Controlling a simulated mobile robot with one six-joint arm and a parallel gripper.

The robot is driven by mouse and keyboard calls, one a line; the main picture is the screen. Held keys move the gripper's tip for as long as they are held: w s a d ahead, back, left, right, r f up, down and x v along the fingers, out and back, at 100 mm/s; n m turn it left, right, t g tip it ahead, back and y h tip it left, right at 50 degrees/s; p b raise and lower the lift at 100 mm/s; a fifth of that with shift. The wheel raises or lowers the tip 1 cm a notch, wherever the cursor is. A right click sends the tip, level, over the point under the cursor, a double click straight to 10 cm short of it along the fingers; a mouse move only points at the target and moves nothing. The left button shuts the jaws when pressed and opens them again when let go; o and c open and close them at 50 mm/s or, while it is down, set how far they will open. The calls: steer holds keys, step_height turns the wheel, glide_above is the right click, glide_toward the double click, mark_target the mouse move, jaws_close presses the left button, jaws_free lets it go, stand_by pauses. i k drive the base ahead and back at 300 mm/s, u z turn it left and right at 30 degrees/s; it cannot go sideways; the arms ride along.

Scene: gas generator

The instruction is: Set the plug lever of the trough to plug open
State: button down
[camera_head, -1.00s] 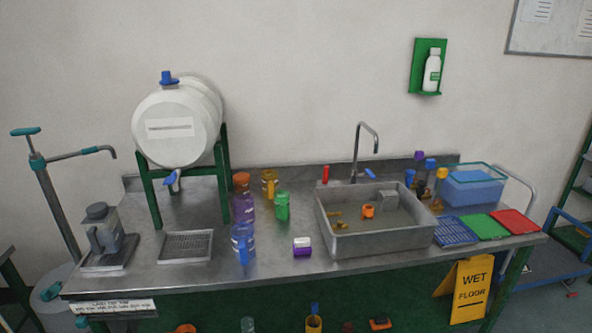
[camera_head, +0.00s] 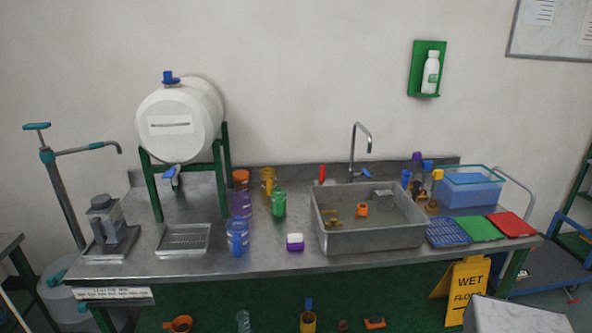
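The trough (camera_head: 370,240) is a grey metal basin set on the right half of the bench. It holds liquid, with an orange item (camera_head: 361,210) and a yellow item (camera_head: 333,213) in it. A small red upright handle (camera_head: 322,173) stands behind the trough's back left corner; it looks like the plug lever, but it is too small to read its setting. The plug itself cannot be made out.
A curved tap (camera_head: 353,150) with a blue handle (camera_head: 366,174) stands behind the trough. Bottles and cups, including a green one (camera_head: 279,203), stand to its left. A blue-water tank (camera_head: 470,189) and coloured trays (camera_head: 480,228) are to its right.

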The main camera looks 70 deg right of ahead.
mark_target(322, 171)
steer(key=u, duration=0.15)
steer(key=k, duration=2.25)
steer(key=z, duration=0.65)
steer(key=i, duration=1.05)
steer(key=u, duration=0.15)
